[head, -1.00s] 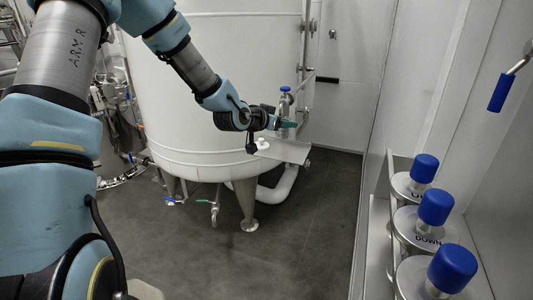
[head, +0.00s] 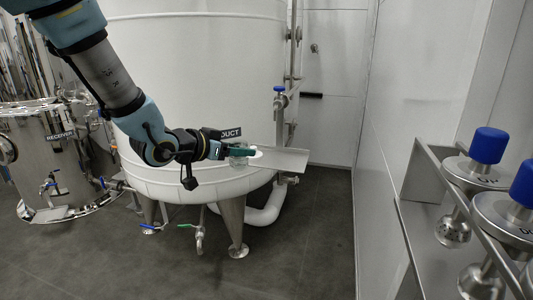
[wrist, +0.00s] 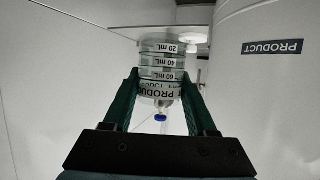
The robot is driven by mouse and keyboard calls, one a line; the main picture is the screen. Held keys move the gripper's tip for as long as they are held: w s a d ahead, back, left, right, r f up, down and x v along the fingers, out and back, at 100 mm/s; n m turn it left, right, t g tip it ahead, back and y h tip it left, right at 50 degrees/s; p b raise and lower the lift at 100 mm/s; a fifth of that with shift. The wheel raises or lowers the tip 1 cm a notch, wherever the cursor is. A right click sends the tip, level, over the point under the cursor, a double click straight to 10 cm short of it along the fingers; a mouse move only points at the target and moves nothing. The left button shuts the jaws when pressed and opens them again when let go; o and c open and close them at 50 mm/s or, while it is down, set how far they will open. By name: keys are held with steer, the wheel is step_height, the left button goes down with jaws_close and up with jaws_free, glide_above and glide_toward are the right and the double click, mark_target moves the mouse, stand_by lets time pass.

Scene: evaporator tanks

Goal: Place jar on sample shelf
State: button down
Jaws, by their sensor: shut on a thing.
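My gripper (head: 240,151) is shut on a small clear jar (head: 238,160), its teal fingers on either side of the jar. In the wrist view the jar (wrist: 160,72) sits between the fingertips, with mL marks and a PRODUCT label, and that picture looks upside down. The metal sample shelf (head: 285,161) juts from beside the white tank. The jar is at the shelf's left end. I cannot tell if it touches the shelf. A round white piece (head: 256,153) lies on the shelf close to the jar, and it also shows in the wrist view (wrist: 194,38).
The white product tank (head: 200,60) stands right behind the gripper. A blue-knobbed valve (head: 280,90) rises behind the shelf. A steel receiver vessel (head: 60,160) is at left. Blue-capped fittings (head: 488,145) on a metal rack stand at right. The shelf's right part is bare.

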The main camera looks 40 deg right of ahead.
steer(key=w+d, duration=0.1)
steer(key=d, duration=0.8)
steer(key=w+d+p, duration=0.1)
steer(key=d, duration=0.4)
steer(key=shift+w+d, duration=0.2)
steer(key=shift+w, duration=0.1)
steer(key=shift+d+f, duration=0.15)
steer(key=shift+f, duration=0.75)
steer(key=shift+d+f, duration=0.15)
steer(key=shift+f, duration=0.7)
steer(key=shift+f, duration=0.2)
steer(key=shift+c, duration=1)
jaws_free()
steer(key=shift+a+r, duration=0.2)
steer(key=shift+r, duration=0.1)
steer(key=v, duration=1.1)
steer(key=shift+a, duration=0.3)
steer(key=shift+a, duration=0.1)
